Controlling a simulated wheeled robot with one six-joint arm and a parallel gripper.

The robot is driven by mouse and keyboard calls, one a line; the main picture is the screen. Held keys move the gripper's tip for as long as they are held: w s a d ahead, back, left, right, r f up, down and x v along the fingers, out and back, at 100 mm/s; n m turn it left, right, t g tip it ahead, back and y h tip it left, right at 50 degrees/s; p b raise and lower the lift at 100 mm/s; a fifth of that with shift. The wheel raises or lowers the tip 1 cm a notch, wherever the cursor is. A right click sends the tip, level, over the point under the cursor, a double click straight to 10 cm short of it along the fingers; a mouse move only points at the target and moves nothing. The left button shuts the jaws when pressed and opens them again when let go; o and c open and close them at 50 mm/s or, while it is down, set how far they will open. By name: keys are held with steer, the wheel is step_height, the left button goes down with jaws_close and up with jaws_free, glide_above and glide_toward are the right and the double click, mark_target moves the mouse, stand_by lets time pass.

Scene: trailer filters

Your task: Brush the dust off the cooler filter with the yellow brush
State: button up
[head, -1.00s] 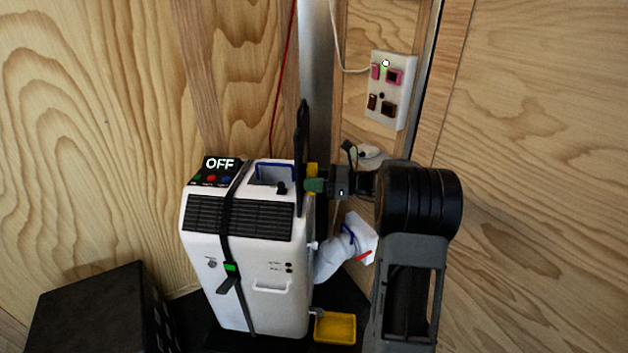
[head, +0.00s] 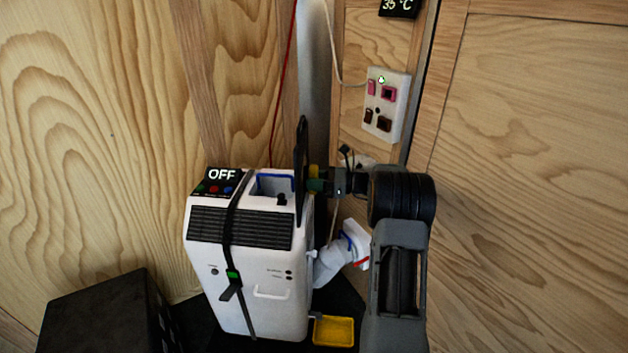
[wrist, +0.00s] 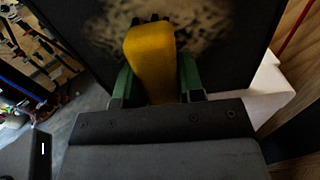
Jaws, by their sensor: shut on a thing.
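My gripper (wrist: 155,85) is shut on the yellow brush (wrist: 152,60), its green fingers on either side of the yellow block. In the wrist view the brush's dark end is against or very close to a dark panel with a pale dusty patch, which looks like the cooler filter (wrist: 215,30). In the head view the filter (head: 301,160) shows edge-on as a thin black upright panel at the right of the white cooler's top. My gripper (head: 318,180) is just right of it. Whether the bristles touch is hidden.
The white cooler (head: 240,265) reads OFF and has a black strap. A white hose (head: 335,262) and a yellow tray (head: 333,331) are at its right. A black box (head: 100,315) stands at the left. A switch panel (head: 386,105) is on the wall above my arm.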

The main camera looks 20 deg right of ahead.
mark_target(300, 188)
steer(key=shift+w+d+r, duration=0.15)
steer(key=shift+w+r, duration=0.15)
steer(key=shift+r, duration=0.05)
